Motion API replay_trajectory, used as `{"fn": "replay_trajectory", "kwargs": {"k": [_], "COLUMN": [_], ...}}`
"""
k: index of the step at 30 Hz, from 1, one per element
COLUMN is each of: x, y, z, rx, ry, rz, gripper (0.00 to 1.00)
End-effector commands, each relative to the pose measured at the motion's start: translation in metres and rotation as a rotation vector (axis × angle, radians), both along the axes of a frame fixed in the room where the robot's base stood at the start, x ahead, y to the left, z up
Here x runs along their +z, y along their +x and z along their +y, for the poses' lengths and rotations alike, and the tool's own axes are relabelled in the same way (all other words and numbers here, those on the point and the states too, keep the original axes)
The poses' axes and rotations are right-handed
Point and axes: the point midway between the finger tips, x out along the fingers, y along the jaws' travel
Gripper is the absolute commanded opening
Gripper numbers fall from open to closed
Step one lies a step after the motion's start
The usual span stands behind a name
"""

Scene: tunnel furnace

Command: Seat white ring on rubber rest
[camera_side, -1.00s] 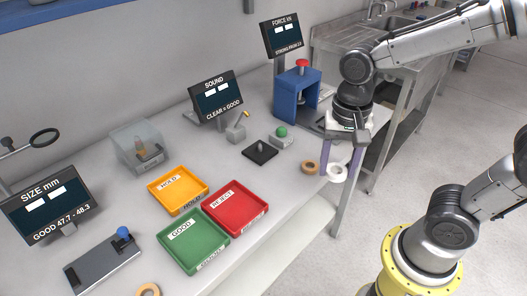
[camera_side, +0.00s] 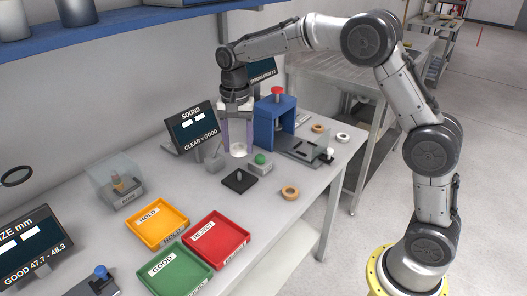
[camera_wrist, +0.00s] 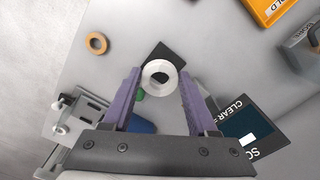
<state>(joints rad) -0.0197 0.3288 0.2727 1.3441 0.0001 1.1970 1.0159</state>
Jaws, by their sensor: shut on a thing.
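My gripper (camera_side: 237,149) is shut on a white ring (camera_side: 238,151) and holds it in the air, between its purple fingers. In the wrist view the ring (camera_wrist: 158,76) sits between the fingertips (camera_wrist: 158,84). The rubber rest, a black square pad (camera_side: 238,181) with a small upright pin, lies on the bench in front of and below the ring in the side view. In the wrist view the ring covers part of the black pad (camera_wrist: 173,54). The ring and the pad look apart; the exact height between them is hard to tell.
A grey block with a green dome (camera_side: 260,160) stands right beside the pad. The SOUND display (camera_side: 193,127) and blue press (camera_side: 273,120) stand behind. An orange ring (camera_side: 290,193) and another white ring (camera_side: 343,138) lie to the right. Yellow (camera_side: 158,224), red and green trays are in front.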

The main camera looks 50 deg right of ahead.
Motion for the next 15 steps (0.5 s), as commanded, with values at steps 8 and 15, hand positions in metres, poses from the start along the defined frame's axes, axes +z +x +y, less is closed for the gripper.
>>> {"fn": "replay_trajectory", "kwargs": {"k": [8,15], "x": [-0.051,-0.063], "y": [0.031,0.029], "z": [-0.022,-0.026], "rx": [-0.044,-0.052], "ry": [0.000,0.000], "rz": [0.000,0.000], "gripper": [0.05,0.05]}}
